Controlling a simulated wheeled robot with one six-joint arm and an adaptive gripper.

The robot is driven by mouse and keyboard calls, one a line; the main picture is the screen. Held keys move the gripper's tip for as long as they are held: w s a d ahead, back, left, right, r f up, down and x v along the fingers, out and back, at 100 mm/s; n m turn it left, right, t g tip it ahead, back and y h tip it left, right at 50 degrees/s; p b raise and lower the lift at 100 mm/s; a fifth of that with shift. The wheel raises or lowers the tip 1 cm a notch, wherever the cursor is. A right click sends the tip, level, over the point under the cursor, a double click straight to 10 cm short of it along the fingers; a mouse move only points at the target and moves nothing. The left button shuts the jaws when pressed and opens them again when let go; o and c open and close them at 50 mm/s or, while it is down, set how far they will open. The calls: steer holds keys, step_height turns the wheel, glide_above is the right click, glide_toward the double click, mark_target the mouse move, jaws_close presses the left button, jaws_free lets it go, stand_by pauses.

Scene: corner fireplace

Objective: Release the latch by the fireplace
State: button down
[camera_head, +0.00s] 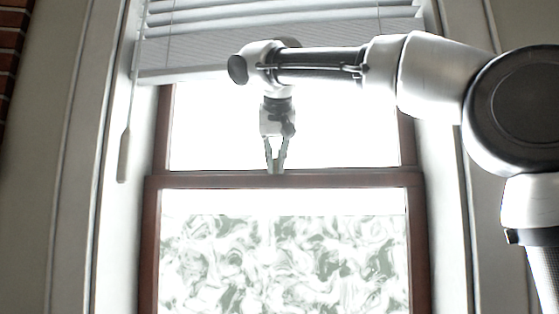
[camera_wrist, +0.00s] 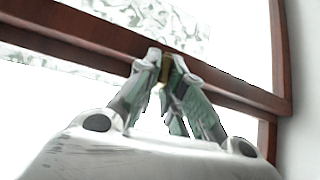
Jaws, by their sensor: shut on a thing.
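The latch is a small brass-coloured piece (camera_wrist: 167,68) at the window's middle rail, seen between the fingertips in the wrist view. In the head view it is mostly hidden by the fingers. My gripper (camera_head: 276,166) points down at the top edge of the dark red-brown middle rail (camera_head: 350,180), near its middle. It also shows in the wrist view (camera_wrist: 166,72), with its two fingers closed together on the latch. The latch's exact turn cannot be told.
A white blind (camera_head: 190,50) hangs across the top of the window, behind my arm. Its wand (camera_head: 124,155) hangs at the left. The lower pane (camera_head: 290,260) has a swirled pattern. Brick (camera_head: 10,50) shows at the far left edge.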

steer(key=shift+a+m+h, duration=0.45)
steer(key=shift+m+h, duration=0.35)
steer(key=shift+m, duration=0.2)
steer(key=c, duration=1.5)
jaws_free()
steer(key=shift+c, duration=0.2)
steer(key=v, duration=1.2)
steer(key=shift+w, duration=0.1)
